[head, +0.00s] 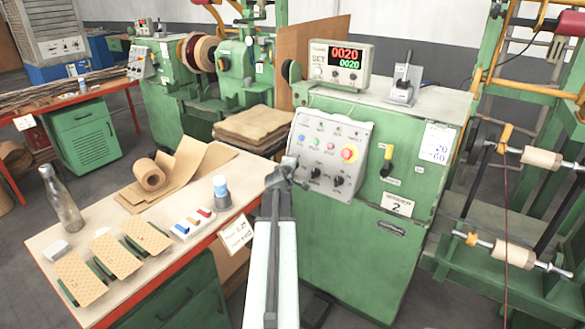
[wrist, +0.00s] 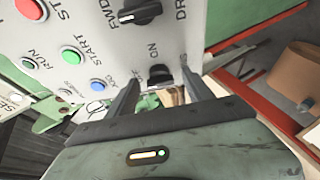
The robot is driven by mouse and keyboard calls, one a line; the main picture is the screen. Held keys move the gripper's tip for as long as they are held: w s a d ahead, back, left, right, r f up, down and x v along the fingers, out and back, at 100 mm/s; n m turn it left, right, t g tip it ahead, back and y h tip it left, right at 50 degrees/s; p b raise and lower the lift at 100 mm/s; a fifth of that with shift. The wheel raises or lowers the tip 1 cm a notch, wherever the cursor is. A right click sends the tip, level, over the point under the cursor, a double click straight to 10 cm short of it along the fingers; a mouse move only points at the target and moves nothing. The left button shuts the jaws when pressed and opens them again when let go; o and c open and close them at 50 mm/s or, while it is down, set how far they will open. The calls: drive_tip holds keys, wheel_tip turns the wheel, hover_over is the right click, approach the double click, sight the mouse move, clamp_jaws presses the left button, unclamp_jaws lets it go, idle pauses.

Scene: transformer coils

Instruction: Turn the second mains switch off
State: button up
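The green machine marked 2 (head: 355,240) carries a grey control panel (head: 303,190). My gripper (head: 292,173) is at the panel's left edge in the head view. In the wrist view, my gripper (wrist: 160,90) is open, with its fingers either side of a black knob (wrist: 160,75) near the word ON. I cannot tell whether they touch it. Another black knob (wrist: 140,11) lies beyond, beside FWD. Nothing is held.
The panel has a red emergency button (head: 349,153) and coloured push buttons. A workbench (head: 85,215) at the left holds a glass bottle (head: 62,200), a paper roll (head: 150,174) and several patterned sheets. A display box (head: 340,63) stands on the machine.

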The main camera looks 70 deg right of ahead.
drive_tip(key=p+v, duration=0.2)
drive_tip(key=v, duration=0.5)
drive_tip(key=shift+a+p, duration=0.35)
drive_tip(key=shift+a, duration=0.05)
drive_tip(key=shift+r, duration=0.1)
